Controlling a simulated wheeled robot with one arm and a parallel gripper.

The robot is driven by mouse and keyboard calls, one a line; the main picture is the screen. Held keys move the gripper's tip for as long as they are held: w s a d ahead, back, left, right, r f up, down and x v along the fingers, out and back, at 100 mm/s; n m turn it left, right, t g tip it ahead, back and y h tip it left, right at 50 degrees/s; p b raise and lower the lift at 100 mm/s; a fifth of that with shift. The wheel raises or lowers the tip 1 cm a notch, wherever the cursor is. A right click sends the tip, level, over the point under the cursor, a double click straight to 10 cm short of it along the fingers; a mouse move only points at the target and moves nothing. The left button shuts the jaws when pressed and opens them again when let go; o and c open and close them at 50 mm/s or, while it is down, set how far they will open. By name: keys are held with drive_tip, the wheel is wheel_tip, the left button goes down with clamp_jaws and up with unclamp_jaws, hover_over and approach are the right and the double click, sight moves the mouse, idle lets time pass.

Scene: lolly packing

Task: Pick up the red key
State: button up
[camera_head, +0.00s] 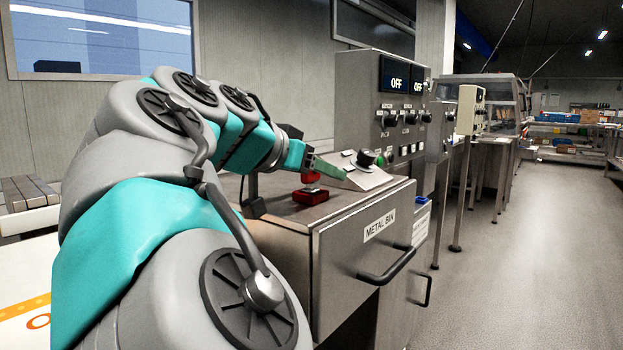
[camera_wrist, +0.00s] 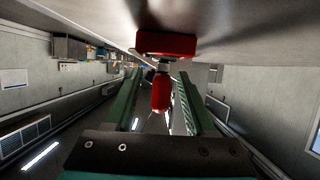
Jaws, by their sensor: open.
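The red key (camera_head: 311,178) stands upright on a flat red base (camera_head: 310,196) on top of the metal bin cabinet. In the wrist view the red key (camera_wrist: 161,94) lies between the two fingers, with a gap visible on both sides. The red base (camera_wrist: 165,43) shows beyond it, joined by a short grey neck. My gripper (camera_head: 325,166) reaches in from the left at the key's height and partly hides the key's top. In the wrist view my gripper (camera_wrist: 158,95) is open, its green fingers apart.
A small sloped control box with a dark knob (camera_head: 367,157) stands just right of the key, close to the fingertips. A tall control panel (camera_head: 380,105) rises behind. A drawer handle (camera_head: 388,266) sticks out in front.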

drive_tip(key=shift+w, duration=0.1)
drive_tip(key=shift+c, duration=0.2)
clamp_jaws()
idle(0.4)
